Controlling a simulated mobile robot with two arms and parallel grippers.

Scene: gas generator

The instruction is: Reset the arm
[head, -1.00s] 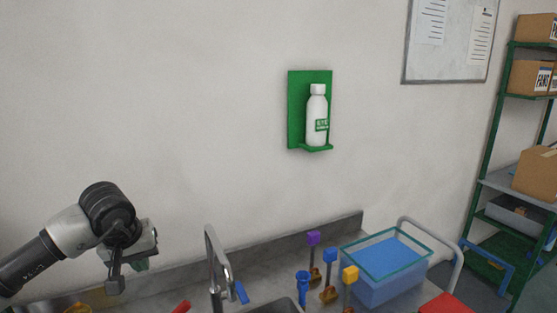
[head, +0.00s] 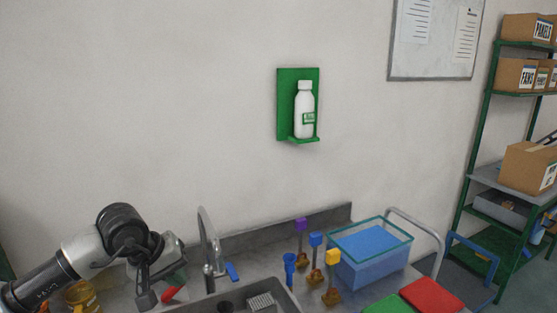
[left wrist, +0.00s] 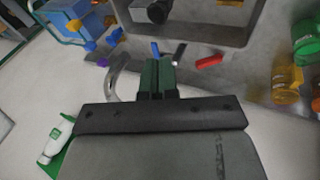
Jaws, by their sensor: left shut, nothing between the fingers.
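My left arm comes in from the left in the head view, folded at a dark joint. Its gripper (head: 150,298) hangs low over the left side of the sink counter. In the left wrist view the two green fingers (left wrist: 158,78) lie together, shut with nothing between them. Behind them in that view are the sink, a blue piece (left wrist: 155,48) and a red piece (left wrist: 209,62). My right gripper is in neither view.
The sink (head: 240,303) has a curved tap (head: 208,235). Several coloured-topped fittings stand beside a clear bin of blue liquid (head: 372,250). A white bottle (head: 304,112) sits on a green wall holder. A shelf of boxes stands at right.

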